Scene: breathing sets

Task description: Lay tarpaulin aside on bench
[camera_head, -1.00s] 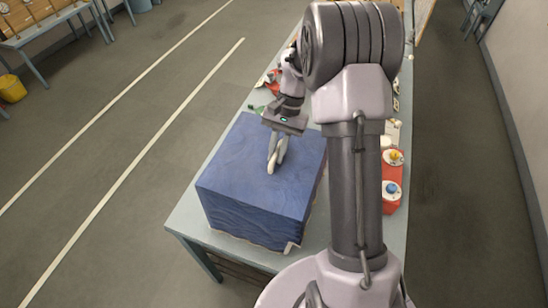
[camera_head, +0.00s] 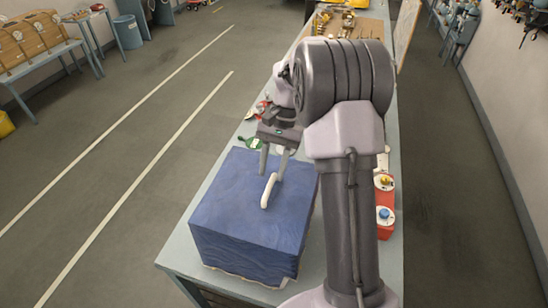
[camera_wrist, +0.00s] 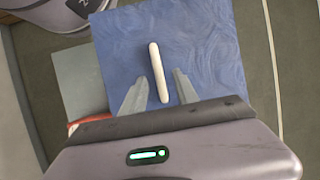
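The blue tarpaulin (camera_head: 250,215) drapes over a box-shaped form at the near end of the bench (camera_head: 184,247). Its wrinkled top fills much of the wrist view (camera_wrist: 210,50). A white bar-shaped handle (camera_head: 268,192) is on top of it. My gripper (camera_head: 272,176) is over the top, pointing down. In the wrist view my gripper (camera_wrist: 160,76) is open, with one finger on each side of the white handle (camera_wrist: 158,72) and a gap to both. What lies under the tarpaulin is hidden.
Red-based items with yellow and blue knobs (camera_head: 384,200) stand on the bench right of my arm. Small tools (camera_head: 257,110) lie beyond the tarpaulin. A bare strip of bench shows along the left edge. My arm hides part of the bench middle.

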